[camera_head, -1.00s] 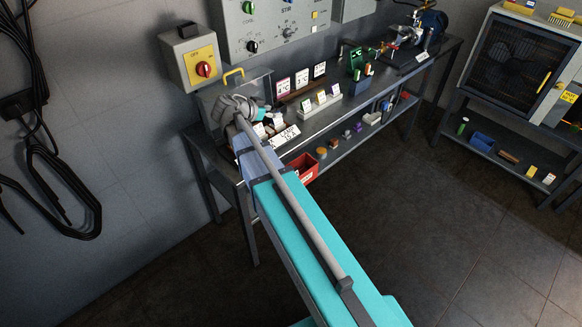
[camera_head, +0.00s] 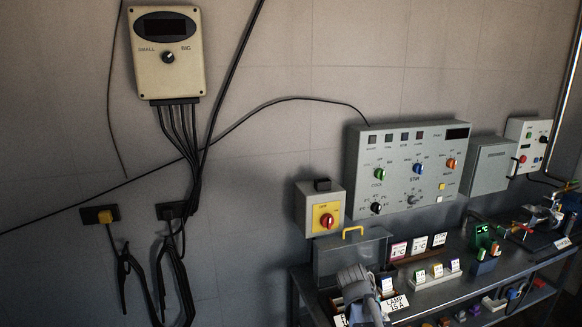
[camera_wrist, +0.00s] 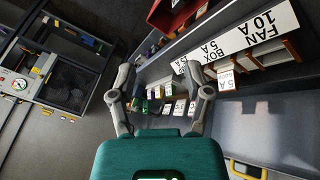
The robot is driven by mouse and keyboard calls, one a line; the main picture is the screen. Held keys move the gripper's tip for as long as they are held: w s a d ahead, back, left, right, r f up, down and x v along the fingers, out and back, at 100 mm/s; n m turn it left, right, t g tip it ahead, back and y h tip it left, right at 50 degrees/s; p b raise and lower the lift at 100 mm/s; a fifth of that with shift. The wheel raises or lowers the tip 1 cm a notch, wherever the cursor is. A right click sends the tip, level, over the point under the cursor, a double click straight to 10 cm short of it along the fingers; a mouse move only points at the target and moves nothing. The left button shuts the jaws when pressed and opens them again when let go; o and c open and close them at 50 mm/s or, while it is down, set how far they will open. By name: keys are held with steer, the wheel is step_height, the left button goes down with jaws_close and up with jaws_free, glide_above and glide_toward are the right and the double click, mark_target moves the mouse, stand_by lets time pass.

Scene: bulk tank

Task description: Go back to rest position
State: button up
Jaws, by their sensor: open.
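In the wrist view my gripper (camera_wrist: 157,76) has its two grey fingers spread wide apart with nothing between them. Bench items show beyond the gap, apart from the fingers. In the head view the grey end of my arm rises at the bottom edge, in front of the left part of the bench (camera_head: 432,294). The fingertips cannot be made out there. It partly hides a rack of labelled parts with a "LAMP 15 A" card (camera_head: 395,303).
The grey control panel (camera_head: 408,172) and the yellow box with a red knob (camera_head: 321,211) hang above the bench. A beige SMALL/BIG box (camera_head: 168,52) and cables (camera_head: 172,270) hang at left. The wrist view shows a red bin (camera_wrist: 178,14) and "FAN 10 A" card (camera_wrist: 262,27).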

steer(key=s+a+r+n+g+y+p, duration=0.1)
steer(key=s+a+n+y+p, duration=0.1)
steer(key=s+a+n+y, duration=0.3)
steer(key=s+a+n, duration=0.2)
steer(key=s, duration=0.2)
steer(key=shift+s+a+y+p, duration=0.25)
steer(key=shift+s+y+p, duration=0.05)
steer(key=shift+s+p, duration=0.1)
stand_by(0.5)
steer(key=shift+c, duration=0.5)
steer(key=shift+a, duration=0.1)
